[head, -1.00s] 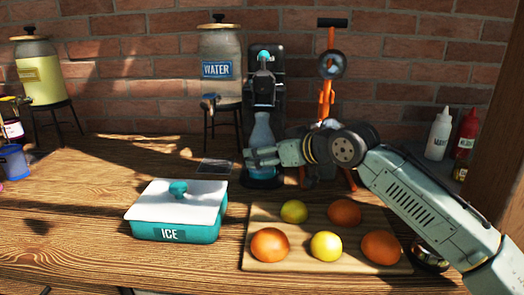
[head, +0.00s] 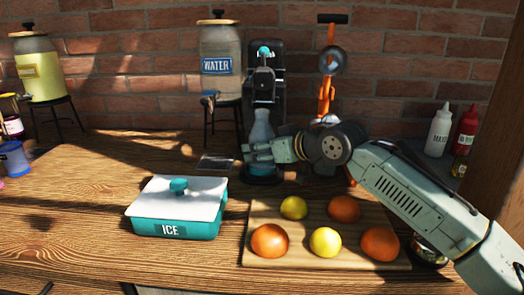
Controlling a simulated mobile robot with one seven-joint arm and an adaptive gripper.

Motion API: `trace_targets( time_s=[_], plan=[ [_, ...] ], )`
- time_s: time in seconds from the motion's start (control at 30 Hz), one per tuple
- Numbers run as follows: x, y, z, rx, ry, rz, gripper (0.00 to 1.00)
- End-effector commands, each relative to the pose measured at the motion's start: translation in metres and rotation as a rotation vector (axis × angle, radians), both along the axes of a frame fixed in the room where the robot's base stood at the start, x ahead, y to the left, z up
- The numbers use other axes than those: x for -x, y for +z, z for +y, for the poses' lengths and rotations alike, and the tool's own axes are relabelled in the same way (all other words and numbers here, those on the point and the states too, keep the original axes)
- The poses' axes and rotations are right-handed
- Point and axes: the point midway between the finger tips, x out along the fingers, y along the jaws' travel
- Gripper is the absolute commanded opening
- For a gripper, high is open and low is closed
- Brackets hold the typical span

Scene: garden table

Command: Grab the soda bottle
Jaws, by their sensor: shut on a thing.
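The soda bottle (head: 262,127) is a clear bluish bottle standing upright in the black soda machine (head: 280,85), under its spout. My gripper (head: 258,153) reaches in from the right and is shut on the bottle at its lower body. My fingers hide part of the bottle's lower half. The bottle's base sits at or just above the machine's dark round foot; I cannot tell if they touch.
A teal ice box (head: 178,207) with a white lid stands in front. A cutting board (head: 330,259) with oranges and lemons lies front right. A water dispenser (head: 221,65) stands left of the machine and an orange press (head: 327,90) right of it.

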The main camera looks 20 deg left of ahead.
Motion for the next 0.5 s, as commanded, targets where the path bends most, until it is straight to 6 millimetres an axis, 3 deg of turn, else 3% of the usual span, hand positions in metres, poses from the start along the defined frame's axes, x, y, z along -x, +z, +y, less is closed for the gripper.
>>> trace_targets(
  time_s=[0.5],
  plan=[
    [-0.0001, 0.0016, 0.0000, -0.002, -0.001, -0.003, 0.04]
  ],
)
